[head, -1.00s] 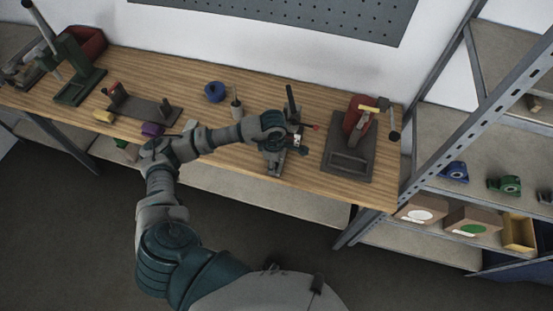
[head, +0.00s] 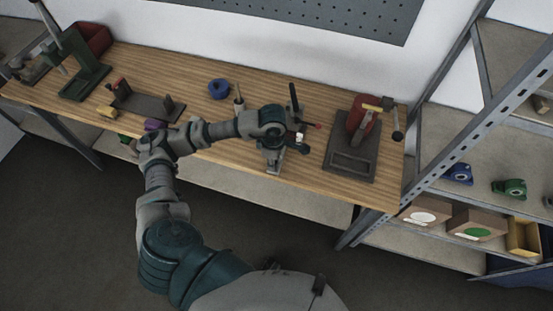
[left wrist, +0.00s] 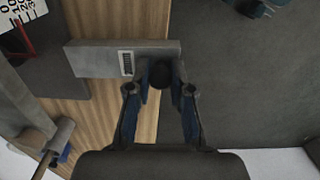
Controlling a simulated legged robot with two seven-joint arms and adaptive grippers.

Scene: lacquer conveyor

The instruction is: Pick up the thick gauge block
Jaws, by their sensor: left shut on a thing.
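My left gripper (left wrist: 165,82) is over the front edge of the wooden bench, with its fingers close together on a dark rounded thing (left wrist: 163,74). I cannot tell whether this dark thing is the thick gauge block, as little of it shows. A grey bar (left wrist: 97,58) with a small ruled white label lies just beyond the fingertips and reaches the bench edge. In the head view the left gripper (head: 272,146) points down beside a dark upright post (head: 294,97), and my own wrist partly hides it. My right gripper is not in view.
A dark base plate with a red press (head: 361,112) stands to the right. A blue ring (head: 218,88), a dark fixture (head: 148,103) and a yellow block (head: 107,111) are to the left. A metal shelf (head: 455,145) bounds the right end.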

